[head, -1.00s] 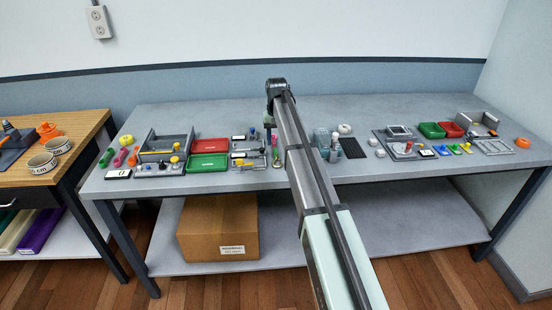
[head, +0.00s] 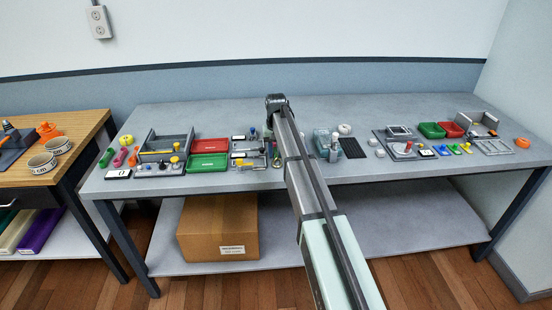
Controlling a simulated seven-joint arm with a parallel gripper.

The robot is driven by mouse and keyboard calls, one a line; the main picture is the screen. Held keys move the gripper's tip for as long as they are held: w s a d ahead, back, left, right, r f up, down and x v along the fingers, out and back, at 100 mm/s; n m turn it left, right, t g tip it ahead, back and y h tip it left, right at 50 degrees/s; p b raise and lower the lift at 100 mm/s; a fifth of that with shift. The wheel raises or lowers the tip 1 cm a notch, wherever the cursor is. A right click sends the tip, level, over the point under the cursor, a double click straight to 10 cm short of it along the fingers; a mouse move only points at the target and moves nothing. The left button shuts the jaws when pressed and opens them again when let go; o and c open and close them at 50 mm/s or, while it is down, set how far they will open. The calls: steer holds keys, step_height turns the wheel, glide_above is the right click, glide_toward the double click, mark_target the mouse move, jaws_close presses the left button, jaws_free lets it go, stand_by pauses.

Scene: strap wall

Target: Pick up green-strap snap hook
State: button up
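My arm reaches over the grey workbench (head: 400,103), and my gripper (head: 268,132) hangs from its far end, near the bench middle. The fingers are small and partly hidden by the arm, so I cannot tell whether they are open or shut. Small items with a greenish tint (head: 276,157) lie just in front of the gripper, close to the arm's left edge. I cannot make out which of them, if any, is the green-strap snap hook. A separate small green item (head: 106,157) lies at the bench's left end, its type unclear.
Red (head: 209,146) and green (head: 207,163) trays lie left of the gripper, beside a grey open holder (head: 167,142). The bench's back strip is clear.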

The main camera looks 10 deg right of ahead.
mark_target(275, 152)
jaws_close()
step_height(275, 152, up, 9)
steer(key=shift+f, duration=0.1)
steer(key=s+a+n, duration=0.1)
steer(key=a+n, duration=0.5)
steer(key=n, duration=0.3)
steer(key=s+a+f+n, duration=0.1)
steer(key=s+a+n, duration=0.1)
steer(key=a+n, duration=0.4)
steer(key=n, duration=0.3)
steer(key=shift+s+a+f, duration=0.25)
steer(key=shift+f, duration=0.05)
stand_by(0.3)
